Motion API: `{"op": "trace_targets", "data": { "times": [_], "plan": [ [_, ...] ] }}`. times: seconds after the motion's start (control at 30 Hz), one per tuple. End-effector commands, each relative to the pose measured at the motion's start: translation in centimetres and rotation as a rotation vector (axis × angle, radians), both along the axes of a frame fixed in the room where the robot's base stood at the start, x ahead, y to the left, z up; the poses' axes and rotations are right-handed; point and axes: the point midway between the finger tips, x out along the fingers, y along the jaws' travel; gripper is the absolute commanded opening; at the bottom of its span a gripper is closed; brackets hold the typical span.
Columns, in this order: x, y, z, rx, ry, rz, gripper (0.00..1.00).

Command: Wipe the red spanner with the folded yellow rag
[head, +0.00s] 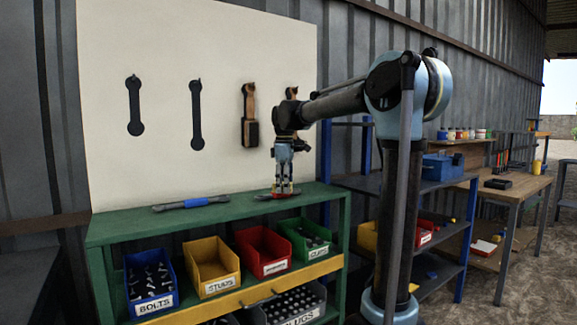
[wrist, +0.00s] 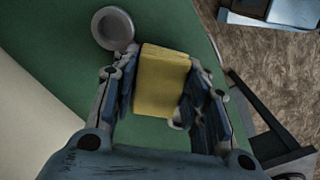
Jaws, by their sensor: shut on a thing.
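My gripper (head: 284,184) is low over the right part of the green bench top, pointing down. In the wrist view my gripper (wrist: 164,92) is shut on the folded yellow rag (wrist: 162,80), one finger on each side. A spanner (head: 262,196) lies on the bench top right under the gripper, with a little red showing near the fingertips. Its grey round end (wrist: 113,28) shows beyond the rag in the wrist view. The rag and fingers hide the spanner's middle there. I cannot tell whether the rag touches it.
A blue-handled spanner (head: 194,203) lies to the left on the green bench (head: 118,227). Bins of blue, yellow, red and green stand on the shelf below. Dark tools hang on the pale board (head: 225,60) behind. A blue shelf rack (head: 465,210) stands to the right.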

Motion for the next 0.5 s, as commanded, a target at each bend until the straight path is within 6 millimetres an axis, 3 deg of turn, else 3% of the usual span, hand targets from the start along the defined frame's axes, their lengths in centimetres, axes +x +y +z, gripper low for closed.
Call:
{"op": "trace_targets", "data": {
  "times": [0.1,0.5],
  "plan": [
    [0.1,-0.4,2.2,0.0,0.001,-0.006,0.18],
    [0.4,-1.3,5.6,0.0,0.0,-0.018,0.18]
  ]
}}
